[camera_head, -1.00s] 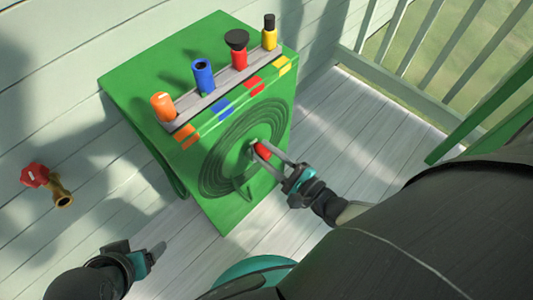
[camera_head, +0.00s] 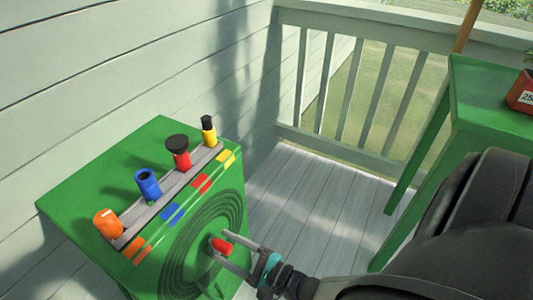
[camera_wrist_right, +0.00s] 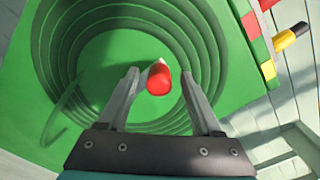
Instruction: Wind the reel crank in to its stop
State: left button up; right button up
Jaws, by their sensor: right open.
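The green reel box (camera_head: 110,178) stands at lower left in the head view, with dark ringed coils (camera_head: 180,252) on its front face. The red crank knob (camera_head: 221,245) stands out from the middle of the rings; it also shows in the right wrist view (camera_wrist_right: 159,83). My right gripper (camera_wrist_right: 160,72) is open, with one finger on each side of the knob. Gaps show between the fingers and the knob in the wrist view. The crank arm behind the knob is mostly hidden. My left gripper is out of view.
Orange (camera_head: 108,224), blue (camera_head: 147,184), red (camera_head: 178,152) and yellow (camera_head: 208,131) nozzles stand in a rack on the box, above matching colour patches. A green table (camera_head: 490,88) stands at right before a railing. Deck boards between are clear.

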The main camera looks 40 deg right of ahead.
jog(key=shift+s+d, duration=0.1)
jog(key=shift+s, duration=0.25)
pick_arm(q)
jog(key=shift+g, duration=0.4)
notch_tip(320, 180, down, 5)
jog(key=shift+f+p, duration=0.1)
jog(key=shift+p, duration=1.05)
pick_arm(e)
jog(key=v, duration=1.4)
jog(key=shift+s, duration=0.2)
jog(key=shift+d, duration=0.1)
